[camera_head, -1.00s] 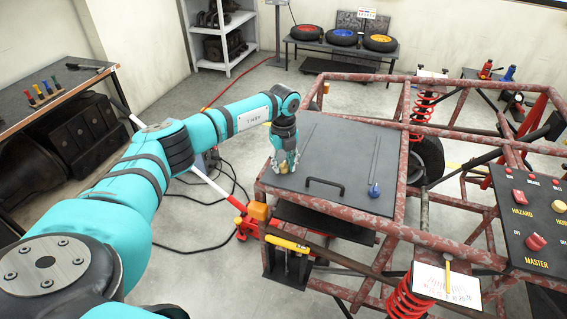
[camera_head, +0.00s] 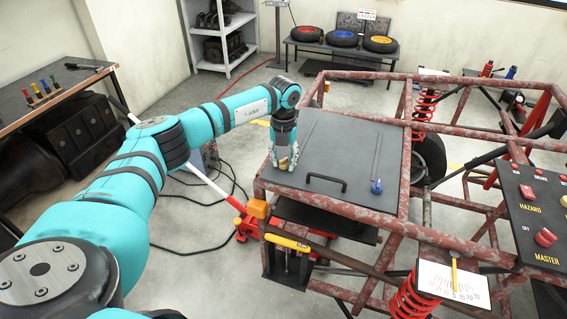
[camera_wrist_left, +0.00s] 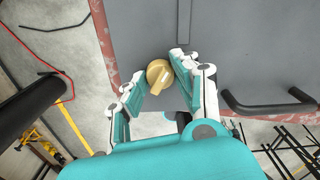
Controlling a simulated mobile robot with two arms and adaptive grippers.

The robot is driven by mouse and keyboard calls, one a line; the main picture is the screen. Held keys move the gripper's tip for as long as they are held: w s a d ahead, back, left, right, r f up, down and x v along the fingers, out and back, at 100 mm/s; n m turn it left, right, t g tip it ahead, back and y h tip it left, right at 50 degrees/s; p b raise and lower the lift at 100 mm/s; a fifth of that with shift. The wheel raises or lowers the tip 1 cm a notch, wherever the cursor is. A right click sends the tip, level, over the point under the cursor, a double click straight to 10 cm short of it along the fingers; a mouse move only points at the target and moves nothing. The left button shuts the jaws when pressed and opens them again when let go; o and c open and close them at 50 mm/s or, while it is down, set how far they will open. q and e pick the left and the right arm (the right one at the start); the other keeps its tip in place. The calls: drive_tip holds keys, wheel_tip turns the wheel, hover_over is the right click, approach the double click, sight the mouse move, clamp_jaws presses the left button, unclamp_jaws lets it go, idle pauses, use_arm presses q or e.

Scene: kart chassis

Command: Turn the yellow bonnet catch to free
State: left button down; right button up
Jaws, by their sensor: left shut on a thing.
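The yellow bonnet catch (camera_head: 284,163) is a small knob with a pointed lug, on the left edge of the dark grey bonnet panel (camera_head: 338,150). It also shows in the left wrist view (camera_wrist_left: 159,74), its lug pointing toward the bottom of the picture. My left gripper (camera_head: 283,157) reaches down over it, its fingers on either side, shut on the catch. The fingers hide part of the catch in the head view. A blue catch (camera_head: 377,187) sits at the panel's right front. My right gripper is not in view.
A black handle (camera_head: 326,183) stands up from the panel near its front edge. Rusty red chassis tubes (camera_head: 335,206) surround the panel. The switch panel (camera_head: 535,215) is at the right, and a bench with wheels (camera_head: 342,50) stands behind.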

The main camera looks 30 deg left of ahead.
sight(284, 159)
use_arm(q)
drive_tip(key=m+b, duration=0.2)
drive_tip(key=m, duration=0.4)
drive_tip(key=shift+m+b, duration=0.3)
drive_tip(key=shift+b, duration=0.05)
drive_tip(key=m+b, duration=0.1)
drive_tip(key=m, duration=0.3)
drive_tip(key=shift+m, duration=0.4)
drive_tip(key=shift+m+b, duration=0.3)
drive_tip(key=c, duration=1)
unclamp_jaws()
drive_tip(key=shift+r, duration=0.1)
wheel_tip(284, 159, up, 12)
drive_tip(key=shift+f, duration=0.1)
